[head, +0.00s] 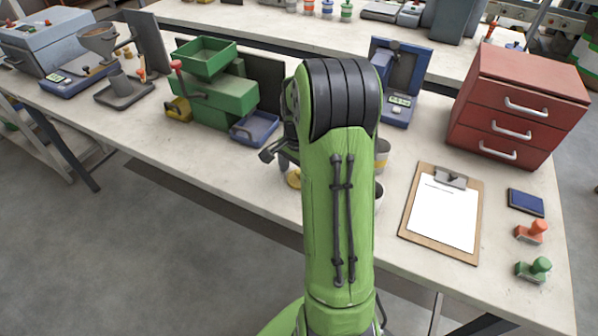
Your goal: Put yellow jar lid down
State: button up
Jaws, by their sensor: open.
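The yellow jar lid (293,179) shows as a small yellow disc just left of my green arm, near the front edge of the table. My arm hides its right side. My gripper (272,156) is just above and left of the lid. It is dark, its jaws are open, and most of it is hidden behind my arm. The lid appears to lie on the table, apart from the visible finger, but I cannot tell if it touches the hidden one.
Partly hidden containers (382,153) stand right of my arm. A green machine (222,98) with a blue tray (255,128) stands left. A clipboard (443,212), red drawers (518,105), a blue pad (526,202) and two stamps (532,232) are right. The table's front left is clear.

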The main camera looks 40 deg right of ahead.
notch_tip(320, 180, up, 12)
jog(key=r+p, duration=0.1)
jog(key=p, duration=0.3)
jog(key=s+a+r+n+t, duration=0.1)
jog(key=s+a+r+n, duration=0.15)
jog(key=a, duration=0.25)
jog(key=s+a+r+n+t+h, duration=0.1)
jog(key=a+r+n, duration=0.1)
jog(key=a+n, duration=0.15)
jog(key=s+a+r+n+t, duration=0.1)
jog(key=s+a+r+n, duration=0.1)
jog(key=a, duration=0.4)
jog(key=s+a+n+t+y, duration=0.1)
jog(key=s+a+n+t, duration=0.1)
jog(key=s+a+n, duration=0.6)
jog(key=shift+s+a+f+n+t, duration=0.15)
jog(key=shift+s+n+t, duration=0.15)
jog(key=shift+s+n, duration=0.5)
